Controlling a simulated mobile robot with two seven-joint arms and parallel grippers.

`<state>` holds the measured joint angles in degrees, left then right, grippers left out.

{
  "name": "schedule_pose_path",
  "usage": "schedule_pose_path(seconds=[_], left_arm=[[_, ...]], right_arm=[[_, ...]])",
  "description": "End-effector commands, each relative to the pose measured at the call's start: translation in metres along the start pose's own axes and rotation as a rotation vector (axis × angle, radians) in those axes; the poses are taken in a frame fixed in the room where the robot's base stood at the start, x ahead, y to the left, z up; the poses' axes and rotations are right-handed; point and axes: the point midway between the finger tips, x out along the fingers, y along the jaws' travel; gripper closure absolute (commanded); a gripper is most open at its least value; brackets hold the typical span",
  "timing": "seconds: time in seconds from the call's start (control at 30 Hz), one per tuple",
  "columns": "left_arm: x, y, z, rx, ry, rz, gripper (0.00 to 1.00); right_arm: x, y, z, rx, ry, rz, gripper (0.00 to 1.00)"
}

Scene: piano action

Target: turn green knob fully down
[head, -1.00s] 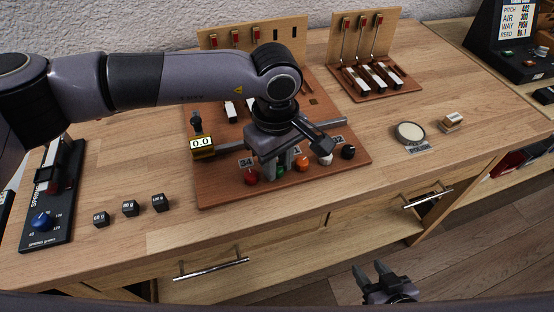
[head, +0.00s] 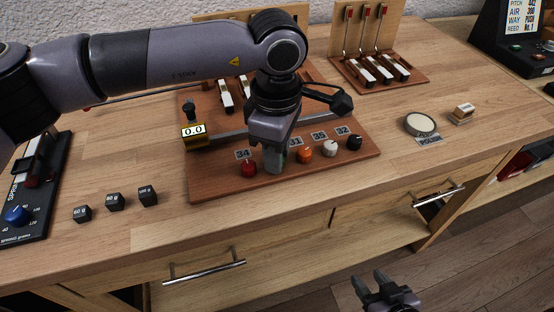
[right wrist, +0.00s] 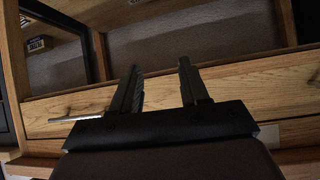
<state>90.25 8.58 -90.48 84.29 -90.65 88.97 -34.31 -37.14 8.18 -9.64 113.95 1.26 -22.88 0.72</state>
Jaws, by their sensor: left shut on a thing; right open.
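My left gripper (head: 273,160) points down over the row of knobs on the reddish-brown board (head: 330,168) in the head view. It is shut at the place between the red knob and the orange knob, where the green knob was seen earlier. The green knob is hidden by the fingers, so its turn angle cannot be seen. My right gripper (head: 374,284) is open and empty in front of the desk, low in the head view. Its two spread fingers also show in the right wrist view (right wrist: 160,90), facing a wooden drawer front.
The red knob (head: 249,168) is close on the left of my left gripper, and the orange knob (head: 305,155) on the right. White (head: 330,148) and black (head: 355,143) knobs follow. A yellow gauge (head: 195,137) reads 0.0. Small black weights (head: 115,202) stand left on open desktop.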

Motion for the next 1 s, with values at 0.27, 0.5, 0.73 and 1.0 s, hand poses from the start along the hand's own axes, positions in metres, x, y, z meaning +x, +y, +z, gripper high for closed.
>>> schedule_pose_path(seconds=[0.27, 0.5, 0.73, 1.0], left_arm=[[0.003, 0.001, 0.001, -0.261, 0.002, 0.003, 1.0], [0.002, 0.001, 0.001, -0.489, 0.006, 0.003, 1.0], [0.001, 0.001, 0.001, -0.706, 0.01, 0.002, 1.0], [0.0, 0.002, 0.001, -0.931, 0.015, 0.004, 1.0]], right_arm=[[0.014, -0.006, 0.013, 0.006, -0.004, -0.018, 0.55], [0.022, -0.005, 0.016, 0.008, 0.001, -0.023, 0.55], [0.03, -0.005, 0.025, 0.007, 0.004, -0.023, 0.55], [0.038, -0.005, 0.036, 0.008, 0.002, -0.022, 0.55]])
